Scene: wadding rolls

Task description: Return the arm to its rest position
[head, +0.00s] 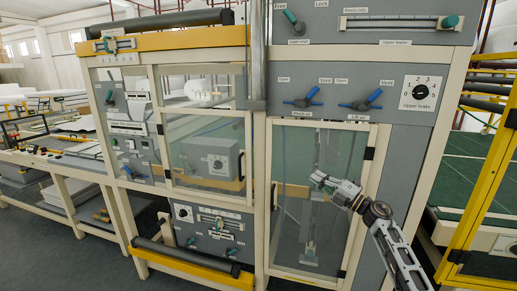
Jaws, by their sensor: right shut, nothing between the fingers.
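My right arm comes in from the lower right. Its gripper (322,181) is shut and empty, in front of the glass door (299,222) on the right half of the grey and cream machine. I cannot tell whether the gripper touches the glass. My left gripper does not show in the head view.
The machine's upper right panel (345,75) carries blue levers (302,101) and a numbered dial (417,92). A black roller (186,255) sits low at the front left. A yellow frame (488,185) stands at the right. A long bench (62,165) runs along the left. Grey floor is free at lower left.

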